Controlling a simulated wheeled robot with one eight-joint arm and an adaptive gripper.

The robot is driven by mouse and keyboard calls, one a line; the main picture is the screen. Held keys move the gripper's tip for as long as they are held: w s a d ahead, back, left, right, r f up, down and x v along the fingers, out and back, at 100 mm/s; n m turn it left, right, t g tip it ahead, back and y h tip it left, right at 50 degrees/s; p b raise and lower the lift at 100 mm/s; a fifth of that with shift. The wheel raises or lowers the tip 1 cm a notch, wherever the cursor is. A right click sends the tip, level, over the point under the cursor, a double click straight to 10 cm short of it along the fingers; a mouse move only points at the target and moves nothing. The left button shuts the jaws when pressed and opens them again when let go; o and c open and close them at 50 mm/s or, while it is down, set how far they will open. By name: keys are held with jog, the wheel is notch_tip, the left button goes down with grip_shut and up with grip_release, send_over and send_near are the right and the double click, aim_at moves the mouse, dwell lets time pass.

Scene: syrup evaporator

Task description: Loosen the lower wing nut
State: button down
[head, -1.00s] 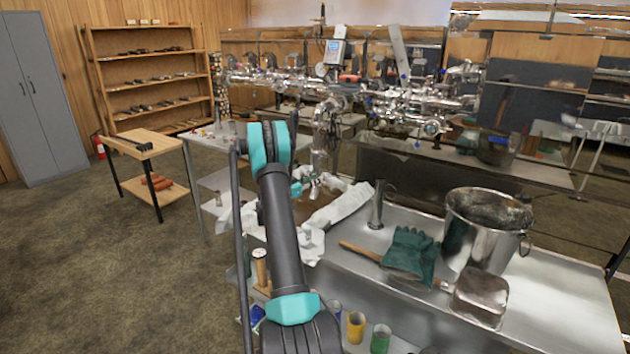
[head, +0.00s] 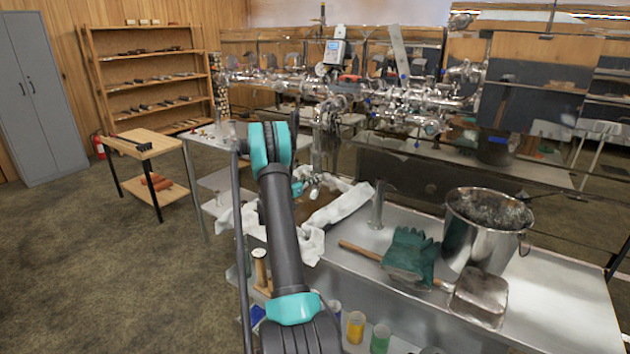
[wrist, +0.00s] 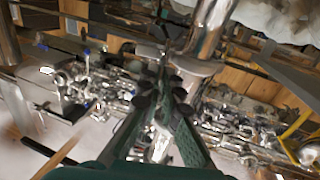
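The polished metal pipework (head: 400,105) of the evaporator runs across the back, with a vertical pipe (head: 319,150) coming down from it. I cannot pick out the lower wing nut in either view; it is too small or hidden. My gripper is mostly hidden behind my arm in the head view, near the foot of the vertical pipe. In the wrist view my gripper (wrist: 162,82) shows two green fingers with dark pads that run close together at their tips, against a wide shiny pipe (wrist: 208,30). I cannot tell whether they touch or hold anything.
A small wooden table (head: 140,143) and shelves (head: 150,75) stand at left. The floor at front left is clear.

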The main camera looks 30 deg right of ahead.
jog(key=shift+w+f+n, duration=0.1)
jog(key=shift+w+n, duration=0.15)
jog(key=shift+n, duration=1.25)
jog(key=shift+w+f+n, duration=0.1)
jog(key=shift+w+n, duration=0.1)
jog(key=shift+n, duration=1.3)
jog(key=c, duration=1.7)
grip_release()
jog(key=shift+c, duration=0.2)
jog(key=shift+a, duration=0.15)
jog(key=s+a, duration=0.1)
jog(key=a, duration=0.6)
jog(key=shift+a, duration=0.35)
